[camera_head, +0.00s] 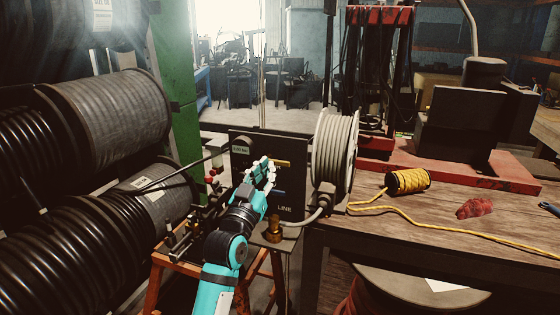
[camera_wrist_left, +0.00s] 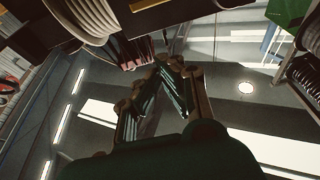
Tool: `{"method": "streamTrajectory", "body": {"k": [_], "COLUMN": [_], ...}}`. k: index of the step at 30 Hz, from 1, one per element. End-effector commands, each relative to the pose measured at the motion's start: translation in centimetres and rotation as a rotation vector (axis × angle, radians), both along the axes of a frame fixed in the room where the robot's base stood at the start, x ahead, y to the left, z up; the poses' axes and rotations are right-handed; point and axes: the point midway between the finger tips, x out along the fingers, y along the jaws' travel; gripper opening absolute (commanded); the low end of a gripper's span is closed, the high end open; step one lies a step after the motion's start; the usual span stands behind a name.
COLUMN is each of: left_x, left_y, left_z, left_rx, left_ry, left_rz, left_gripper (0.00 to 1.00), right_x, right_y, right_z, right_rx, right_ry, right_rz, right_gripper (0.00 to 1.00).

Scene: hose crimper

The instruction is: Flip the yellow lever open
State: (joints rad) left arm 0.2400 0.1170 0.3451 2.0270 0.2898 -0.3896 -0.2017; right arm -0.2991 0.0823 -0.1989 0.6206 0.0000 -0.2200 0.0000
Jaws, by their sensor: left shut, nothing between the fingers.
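The yellow lever (camera_head: 284,163) shows as a short, roughly level yellow strip on the dark upright panel (camera_head: 292,183) of the crimper. A yellow strip (camera_wrist_left: 152,4) at the top edge of the left wrist view looks like the same lever, partly cut off. My left gripper (camera_head: 264,170) is in front of the panel, just left of the lever. Its fingertips (camera_wrist_left: 170,66) come together with nothing between them. I cannot tell whether they touch the panel. My right gripper is not in view.
A grey hose reel (camera_head: 334,152) is close on the panel's right. The wooden bench (camera_head: 420,222) holds a yellow cord spool (camera_head: 408,181) and a red rag (camera_head: 475,207). Large black hose drums (camera_head: 125,110) fill the left side. A green post (camera_head: 172,80) stands behind.

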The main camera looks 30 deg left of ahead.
Motion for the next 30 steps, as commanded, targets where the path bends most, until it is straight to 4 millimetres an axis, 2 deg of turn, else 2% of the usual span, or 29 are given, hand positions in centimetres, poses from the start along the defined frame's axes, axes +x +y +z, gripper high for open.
{"method": "streamTrajectory", "body": {"k": [7, 11, 24, 27, 30], "left_x": [0.2, 1.2, 9.3, 9.4, 9.3], "left_y": [0.0, 0.2, 2.2, 2.1, 2.2], "left_z": [0.0, 0.5, 3.5, 1.4, 0.3], "left_rx": [0.0, -0.001, -0.001, -0.002, 0.0], "left_ry": [0.003, 0.003, 0.004, 0.011, 0.007], "left_rz": [-0.001, -0.002, -0.002, -0.003, -0.002], "left_gripper": [0.0, 0.0, 0.0, 0.0, 0.0], "right_x": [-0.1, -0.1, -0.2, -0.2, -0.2], "right_y": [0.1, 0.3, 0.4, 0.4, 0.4], "right_z": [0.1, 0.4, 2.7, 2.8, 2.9], "right_rx": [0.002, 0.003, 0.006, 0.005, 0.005], "right_ry": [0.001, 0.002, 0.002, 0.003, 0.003], "right_rz": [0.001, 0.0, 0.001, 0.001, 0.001], "right_gripper": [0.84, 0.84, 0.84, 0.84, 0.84]}}
